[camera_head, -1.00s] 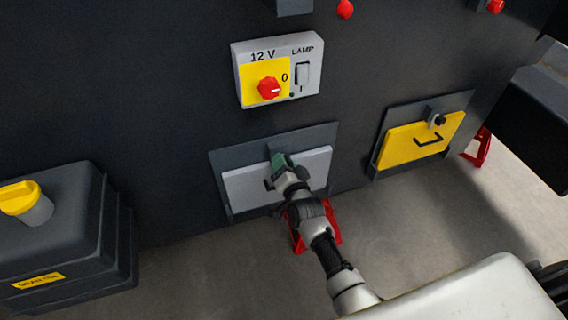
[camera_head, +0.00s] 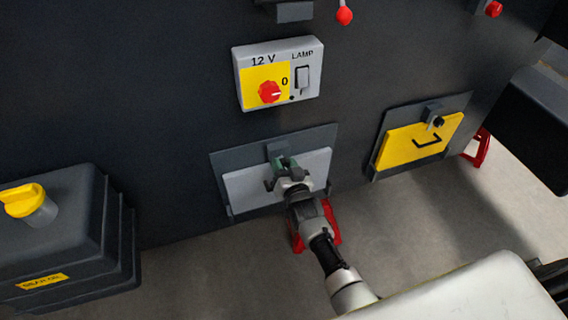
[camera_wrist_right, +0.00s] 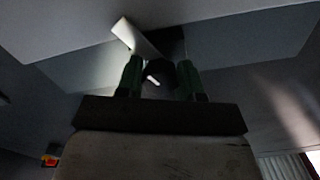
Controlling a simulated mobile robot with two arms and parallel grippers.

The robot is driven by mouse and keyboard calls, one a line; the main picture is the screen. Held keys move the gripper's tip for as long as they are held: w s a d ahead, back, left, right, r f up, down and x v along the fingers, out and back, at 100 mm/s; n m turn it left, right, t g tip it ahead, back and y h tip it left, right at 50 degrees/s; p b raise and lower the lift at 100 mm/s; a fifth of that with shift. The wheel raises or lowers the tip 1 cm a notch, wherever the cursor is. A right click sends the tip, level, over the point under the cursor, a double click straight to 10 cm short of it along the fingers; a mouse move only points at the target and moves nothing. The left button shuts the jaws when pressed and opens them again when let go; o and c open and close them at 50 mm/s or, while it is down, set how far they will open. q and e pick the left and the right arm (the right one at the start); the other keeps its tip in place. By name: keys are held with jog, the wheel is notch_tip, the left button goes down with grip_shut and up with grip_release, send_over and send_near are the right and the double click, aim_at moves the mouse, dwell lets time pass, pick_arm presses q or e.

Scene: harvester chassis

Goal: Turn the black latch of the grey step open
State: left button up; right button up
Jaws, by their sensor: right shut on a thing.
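The grey step (camera_head: 248,186) is a flat panel folded up against the dark chassis wall, on a darker backing plate. My right gripper (camera_head: 284,164) is in front of its upper middle, with green fingers. In the right wrist view my right gripper (camera_wrist_right: 160,78) has its two green fingers on either side of the dark latch (camera_wrist_right: 160,76), shut on it. In the head view the latch is mostly hidden by my gripper. My left gripper is not in view.
A yellow step (camera_head: 400,147) with its own black latch (camera_head: 438,123) is to the right. A 12 V switch box (camera_head: 279,72) is above. A dark tank with a yellow cap (camera_head: 24,200) stands at left. A red stand (camera_head: 330,222) is below the grey step.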

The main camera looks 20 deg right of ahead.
jog(key=n, duration=1.2)
jog(key=shift+n+b, duration=0.3)
dwell(0.4)
jog(key=o, duration=0.9)
jog(key=shift+o, duration=0.2)
jog(key=s, duration=1.1)
jog(key=shift+d, duration=0.2)
jog(key=shift+w, duration=0.1)
